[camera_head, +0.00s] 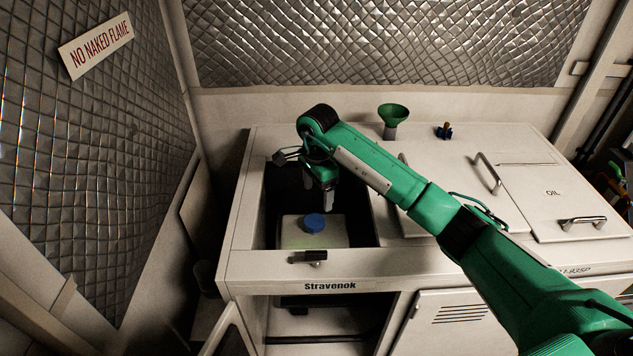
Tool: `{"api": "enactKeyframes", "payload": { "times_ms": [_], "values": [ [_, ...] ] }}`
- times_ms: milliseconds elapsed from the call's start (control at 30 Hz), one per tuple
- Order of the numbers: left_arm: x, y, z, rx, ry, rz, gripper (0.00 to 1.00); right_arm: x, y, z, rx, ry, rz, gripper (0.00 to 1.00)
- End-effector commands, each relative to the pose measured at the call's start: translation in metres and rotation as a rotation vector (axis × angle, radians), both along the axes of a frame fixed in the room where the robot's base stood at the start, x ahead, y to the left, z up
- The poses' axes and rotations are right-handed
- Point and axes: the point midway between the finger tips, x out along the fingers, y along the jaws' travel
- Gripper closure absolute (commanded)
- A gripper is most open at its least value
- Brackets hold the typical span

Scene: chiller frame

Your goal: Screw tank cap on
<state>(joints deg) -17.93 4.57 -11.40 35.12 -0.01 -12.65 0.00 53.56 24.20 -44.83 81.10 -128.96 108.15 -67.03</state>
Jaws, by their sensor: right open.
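The blue tank cap (314,221) sits on top of the pale tank (298,238), inside the open bay of the cabinet. Whether its threads are engaged cannot be seen. My right arm reaches in from the lower right across the cabinet top. My right gripper (328,203) points down into the bay, open and empty, just above and slightly right of the cap. It appears apart from the cap. The tank's lower part is hidden in the bay. My left gripper is not in view.
A green funnel (393,115) and a small blue fitting (444,131) stand at the back. A lid with a handle (488,172) lies right, beside the OIL panel (551,215).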

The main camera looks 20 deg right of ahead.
Motion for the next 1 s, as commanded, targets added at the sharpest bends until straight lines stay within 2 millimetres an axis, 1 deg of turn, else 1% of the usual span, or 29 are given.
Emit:
{"api": "enactKeyframes", "payload": {
  "times_ms": [33,100,167,267,300,400,467,600,800,933,1000],
  "values": [
    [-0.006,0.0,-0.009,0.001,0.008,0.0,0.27,-0.001,0.001,-0.017,0.001,0.003,0.0,0.24],
    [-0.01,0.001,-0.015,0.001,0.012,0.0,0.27,-0.001,0.001,-0.031,0.002,0.003,-0.001,0.24],
    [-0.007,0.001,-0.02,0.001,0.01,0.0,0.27,-0.001,0.001,-0.043,0.002,0.003,0.0,0.24],
    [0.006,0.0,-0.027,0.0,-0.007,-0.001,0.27,-0.001,0.001,-0.062,0.002,0.004,-0.001,0.24],
    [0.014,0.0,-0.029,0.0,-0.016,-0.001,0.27,-0.001,0.001,-0.068,0.002,0.003,-0.001,0.24],
    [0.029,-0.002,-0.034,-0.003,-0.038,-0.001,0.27,0.0,0.001,-0.081,0.003,0.002,0.0,0.24],
    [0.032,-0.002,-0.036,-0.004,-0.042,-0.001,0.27,0.0,0.001,-0.087,0.003,0.001,-0.001,0.24],
    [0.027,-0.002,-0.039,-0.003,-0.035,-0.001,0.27,0.0,0.001,-0.095,0.002,0.0,0.0,0.24],
    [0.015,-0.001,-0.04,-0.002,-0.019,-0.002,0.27,0.0,0.0,-0.097,0.001,-0.001,0.0,0.24],
    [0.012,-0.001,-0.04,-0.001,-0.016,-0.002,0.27,0.0,0.0,-0.097,0.001,-0.001,0.0,0.24],
    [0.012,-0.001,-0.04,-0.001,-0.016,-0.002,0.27,0.0,0.0,-0.097,0.001,-0.001,0.0,0.38]
  ]
}}
